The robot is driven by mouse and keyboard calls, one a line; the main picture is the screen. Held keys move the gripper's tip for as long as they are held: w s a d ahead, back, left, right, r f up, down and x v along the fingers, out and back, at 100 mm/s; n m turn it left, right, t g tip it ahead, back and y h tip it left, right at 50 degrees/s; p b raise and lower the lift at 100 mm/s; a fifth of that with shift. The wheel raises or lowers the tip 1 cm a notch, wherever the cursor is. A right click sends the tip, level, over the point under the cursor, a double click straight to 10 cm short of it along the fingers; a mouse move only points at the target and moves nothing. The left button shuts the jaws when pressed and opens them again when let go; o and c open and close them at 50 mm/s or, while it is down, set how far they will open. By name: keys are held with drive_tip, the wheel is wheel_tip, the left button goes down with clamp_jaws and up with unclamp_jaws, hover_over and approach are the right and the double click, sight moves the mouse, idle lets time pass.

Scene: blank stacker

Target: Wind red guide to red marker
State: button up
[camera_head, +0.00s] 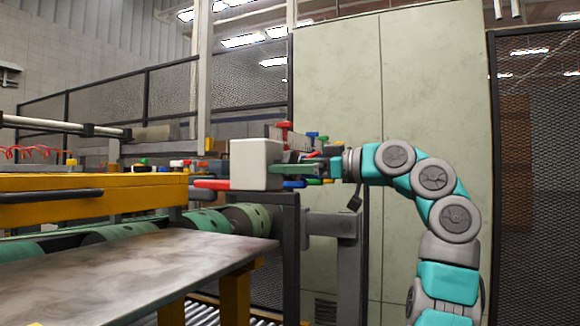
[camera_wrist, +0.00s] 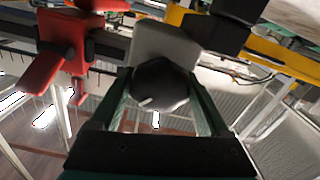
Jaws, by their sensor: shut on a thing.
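In the wrist view, my gripper (camera_wrist: 160,88) has its two green fingers on either side of a round black knob (camera_wrist: 158,82) with a short white mark. The knob sits in front of a grey block (camera_wrist: 165,42). A red guide part (camera_wrist: 62,45) with a jutting arm stands left of the knob, apart from my fingers. In the head view, my gripper (camera_head: 285,170) reaches left to a pale box-shaped block (camera_head: 256,163), which hides part of the contact. A red bar (camera_head: 212,184) shows left of that block. I cannot tell which red piece is the marker.
A yellow machine frame (camera_head: 90,190) and a grey sloping plate (camera_head: 150,265) fill the left. Green rollers (camera_head: 205,220) lie beneath the block. Red, blue and green knobs (camera_head: 312,135) crowd close behind my gripper. A pale cabinet (camera_head: 430,90) stands behind my arm.

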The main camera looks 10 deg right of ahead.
drive_tip(key=o, duration=1.2)
drive_tip(key=b+v, duration=0.1)
drive_tip(key=v, duration=0.6)
drive_tip(key=shift+s+d, duration=0.25)
drive_tip(key=shift+d, duration=0.05)
